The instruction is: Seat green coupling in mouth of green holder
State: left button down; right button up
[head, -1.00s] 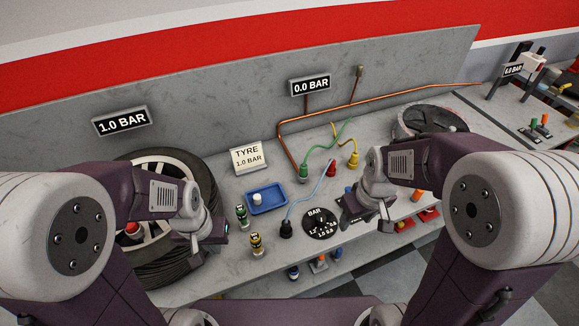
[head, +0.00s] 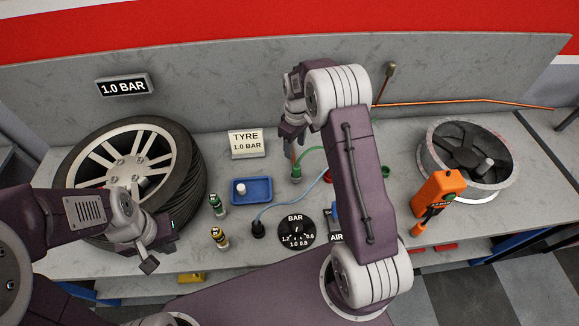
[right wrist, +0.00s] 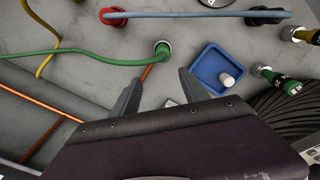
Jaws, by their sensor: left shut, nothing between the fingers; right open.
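A green fitting (head: 296,174) stands upright on the bench with a green hose (head: 313,151) attached. It also shows in the right wrist view (right wrist: 162,50) with a pale collar. A small green cup-like piece (head: 385,172) stands right of my right arm. A dark cylinder with green parts (head: 217,205) stands left of the blue tray. I cannot tell which piece is the holder. My right gripper (head: 290,138) is open and empty, behind and above the green fitting; its fingers (right wrist: 160,92) point toward it. My left gripper (head: 157,248) is shut and empty near the tyre.
A blue tray (head: 263,197) holds a white piece. A black dial (head: 296,231), a yellow-banded cylinder (head: 219,237) and a red fitting (right wrist: 113,15) stand nearby. A tyre (head: 187,185) fills the left. A metal drum (head: 427,160) and an orange tool (head: 436,192) stand right.

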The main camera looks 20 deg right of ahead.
aim_at(296, 166)
jog(key=shift+s+f, duration=0.4)
jog(key=shift+f, duration=0.2)
jog(key=shift+s+a+f, duration=0.1)
jog(key=shift+s+a, duration=0.05)
jog(key=shift+s, duration=0.05)
jog(key=f, duration=0.2)
jog(key=f+p, duration=0.1)
jog(key=f, duration=0.1)
jog(key=shift+d, duration=0.25)
jog(key=f, duration=0.1)
jog(key=f+p, duration=0.1)
jog(key=f, duration=0.1)
jog(key=f+p, duration=0.1)
jog(key=f, duration=0.1)
jog(key=shift+s+a, duration=0.1)
jog(key=shift+s, duration=0.15)
pick_arm(q)
jog(key=r, duration=0.2)
jog(key=shift+a+r, duration=0.3)
jog(key=shift+r, duration=0.05)
pick_arm(e)
grip_shut()
